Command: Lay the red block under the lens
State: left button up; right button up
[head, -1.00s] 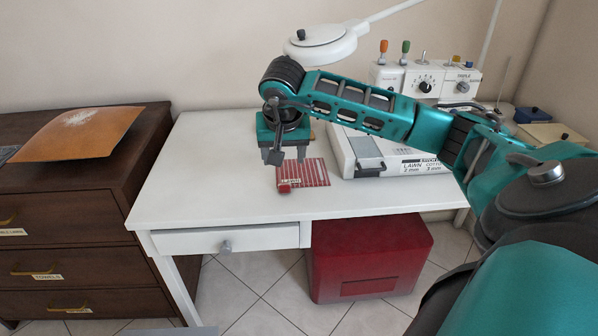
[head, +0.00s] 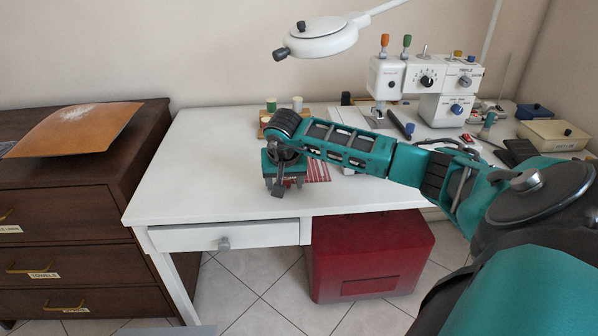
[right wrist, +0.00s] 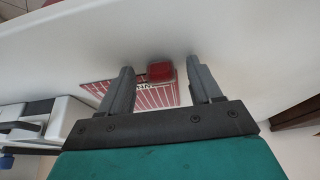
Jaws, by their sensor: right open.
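The red block (right wrist: 160,71) lies by the edge of a red-and-white striped card (right wrist: 110,98) on the white table. In the right wrist view it shows between the fingers of my right gripper (right wrist: 160,67), which is open. In the head view my right gripper (head: 284,186) is low over the table and hides the block; part of the striped card (head: 318,171) shows beside it. The white round lens head (head: 318,38) hangs on its arm above the back of the table. My left gripper is not in view.
A white sewing machine (head: 425,82) stands at the back right, behind my right arm. Thread spools (head: 297,104) stand at the back. A tan box (head: 553,136) is at the right. The left part of the table (head: 195,170) is clear.

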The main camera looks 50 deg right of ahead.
grip_shut()
dwell(0.6)
jog(key=shift+r, duration=0.1)
